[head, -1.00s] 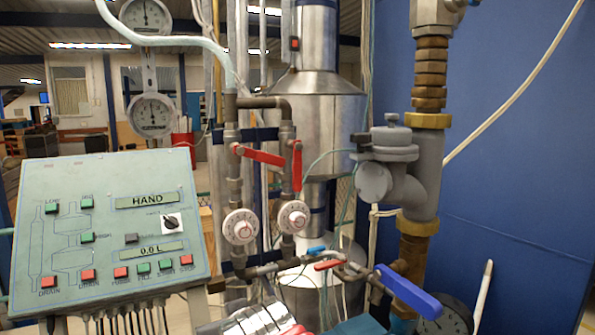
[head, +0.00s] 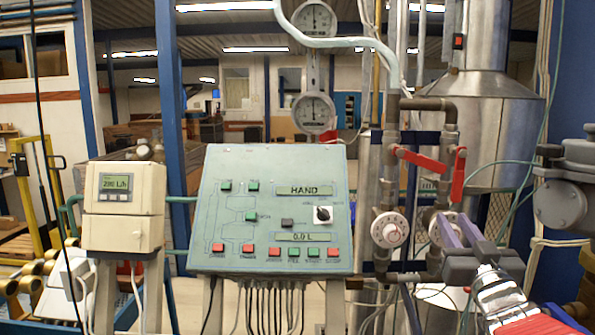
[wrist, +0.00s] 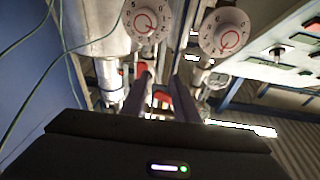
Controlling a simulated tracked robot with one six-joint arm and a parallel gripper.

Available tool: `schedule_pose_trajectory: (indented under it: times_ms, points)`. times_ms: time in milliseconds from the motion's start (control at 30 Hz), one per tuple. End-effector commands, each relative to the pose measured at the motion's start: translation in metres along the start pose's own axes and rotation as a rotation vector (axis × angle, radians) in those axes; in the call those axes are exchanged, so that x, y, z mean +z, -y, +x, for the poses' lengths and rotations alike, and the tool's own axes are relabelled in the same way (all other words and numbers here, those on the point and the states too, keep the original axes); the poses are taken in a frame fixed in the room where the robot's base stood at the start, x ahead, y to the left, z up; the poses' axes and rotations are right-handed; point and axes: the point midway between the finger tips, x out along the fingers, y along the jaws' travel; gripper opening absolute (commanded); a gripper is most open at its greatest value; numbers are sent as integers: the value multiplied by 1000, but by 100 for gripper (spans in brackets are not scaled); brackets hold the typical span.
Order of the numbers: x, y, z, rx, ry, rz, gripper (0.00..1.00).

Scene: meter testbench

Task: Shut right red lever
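The right red lever (head: 458,175) hangs nearly upright along the right pipe in the head view. The left red lever (head: 421,159) slants across from the left pipe toward it. My gripper (head: 453,217) is below the right lever, in front of the right dial, with its two fingers pointing up and apart. In the wrist view my gripper (wrist: 163,75) shows two dark fingers with a gap between them. A small red part (wrist: 162,97) shows in that gap; I cannot tell which lever it is or whether a finger touches it.
Two white dials, left (head: 389,229) and right (head: 440,230), sit on the pipes below the levers. A green control panel (head: 215,190) stands to the left, with a flow meter box (head: 124,205) beyond it. A grey valve body (head: 570,200) is close on the right.

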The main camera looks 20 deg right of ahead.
Motion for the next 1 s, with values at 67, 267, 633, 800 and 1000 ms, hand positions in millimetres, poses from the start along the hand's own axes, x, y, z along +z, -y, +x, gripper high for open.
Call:
schedule_pose_trajectory:
  times_ms: [67, 267, 633, 800, 1000]
  points:
    - [-7, -18, -5, -8, -47, 1, 27]
    - [-23, -41, -20, -51, -143, 8, 27]
    - [-28, -46, -26, -69, -172, 11, 27]
    - [-28, -45, -24, -70, -171, 11, 27]
    - [-31, -43, -9, -73, -171, 10, 27]
